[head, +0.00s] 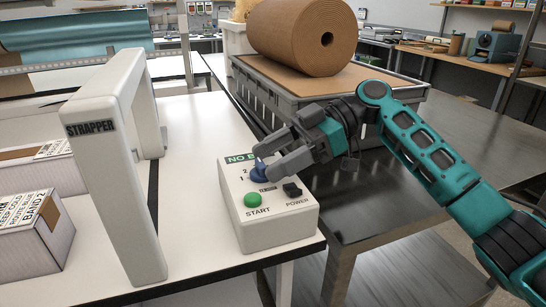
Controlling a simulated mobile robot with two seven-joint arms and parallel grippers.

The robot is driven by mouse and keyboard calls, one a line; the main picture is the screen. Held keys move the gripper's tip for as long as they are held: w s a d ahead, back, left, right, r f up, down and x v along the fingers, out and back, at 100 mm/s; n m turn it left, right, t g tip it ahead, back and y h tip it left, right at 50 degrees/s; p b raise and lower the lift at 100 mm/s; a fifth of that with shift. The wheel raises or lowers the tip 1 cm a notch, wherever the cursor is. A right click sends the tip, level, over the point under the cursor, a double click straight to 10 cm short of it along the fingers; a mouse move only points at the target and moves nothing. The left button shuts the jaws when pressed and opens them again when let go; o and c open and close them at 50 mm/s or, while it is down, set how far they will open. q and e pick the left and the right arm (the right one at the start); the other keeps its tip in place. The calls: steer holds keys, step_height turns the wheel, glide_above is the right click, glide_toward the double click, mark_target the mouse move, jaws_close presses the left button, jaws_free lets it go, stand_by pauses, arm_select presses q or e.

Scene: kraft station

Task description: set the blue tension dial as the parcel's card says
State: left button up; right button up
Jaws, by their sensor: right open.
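The blue tension dial (257,175) is on the sloped top of the white control box (268,226), with the marks 1 and 2 showing at its left. Any further marks and the dial's pointer are hidden. My right gripper (259,162) is open, with its fingers close over the dial; I cannot tell whether they touch it. The near parcel (38,245) at the left edge carries a card (22,212) whose readable lines include "KEEP COLD" and "BAND 2". My left gripper is not in view.
The box also has a green START button (252,200), a black POWER switch (292,189) and a partly covered green "NO B..." display (240,158). The white STRAPPER arch (115,180) stands left of it. A second parcel (35,175) lies behind. A brown paper roll (300,38) sits at the back.

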steer(key=v, duration=1.2)
steer(key=shift+d, duration=0.2)
